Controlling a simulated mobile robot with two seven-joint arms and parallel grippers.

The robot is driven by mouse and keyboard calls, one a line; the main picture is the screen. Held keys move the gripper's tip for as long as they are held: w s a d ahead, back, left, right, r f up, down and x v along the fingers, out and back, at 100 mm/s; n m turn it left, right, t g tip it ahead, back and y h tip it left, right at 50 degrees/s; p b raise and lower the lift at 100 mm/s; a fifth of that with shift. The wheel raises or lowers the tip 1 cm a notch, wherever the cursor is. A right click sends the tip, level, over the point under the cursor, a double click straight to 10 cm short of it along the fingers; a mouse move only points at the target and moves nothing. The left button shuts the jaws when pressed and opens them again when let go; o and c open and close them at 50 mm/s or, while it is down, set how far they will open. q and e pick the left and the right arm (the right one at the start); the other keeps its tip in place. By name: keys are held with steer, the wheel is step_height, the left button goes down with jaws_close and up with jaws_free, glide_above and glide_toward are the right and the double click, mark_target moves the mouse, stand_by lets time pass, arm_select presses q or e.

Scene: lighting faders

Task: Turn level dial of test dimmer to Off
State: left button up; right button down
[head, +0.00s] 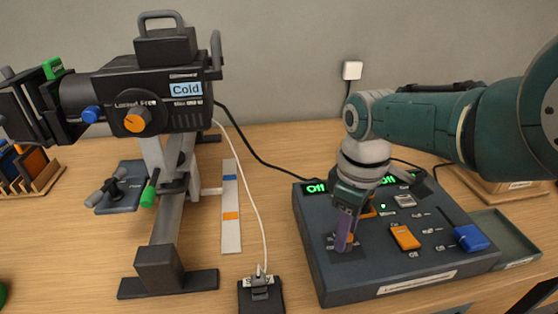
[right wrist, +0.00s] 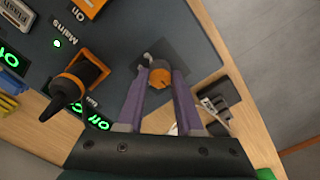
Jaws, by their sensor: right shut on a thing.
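The grey control console (head: 350,275) stands on the wooden table at the right of the head view. An orange dial (right wrist: 160,79) sits on a dark square plate at its near left. My right gripper (head: 345,236) comes down from above, and its purple fingers mostly hide this dial in the head view. In the right wrist view the fingers of my right gripper (right wrist: 160,72) are shut on the dial's two sides. A green display (head: 315,188) at the console's back left reads Off. The dial's own label is not readable. My left gripper is not in view.
The console also has an orange-and-black knob (right wrist: 78,80), an orange switch (head: 405,237) and a blue fader (head: 470,237). A black stage light (head: 170,90) on a stand is at the left. A grey tray (head: 507,240) adjoins the console's right side.

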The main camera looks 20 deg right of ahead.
stand_by(0.5)
steer(key=c, duration=0.6)
jaws_free()
steer(key=shift+o, duration=0.2)
step_height(320, 180, up, 10)
steer(key=p, duration=0.7)
steer(key=shift+s+f, duration=0.1)
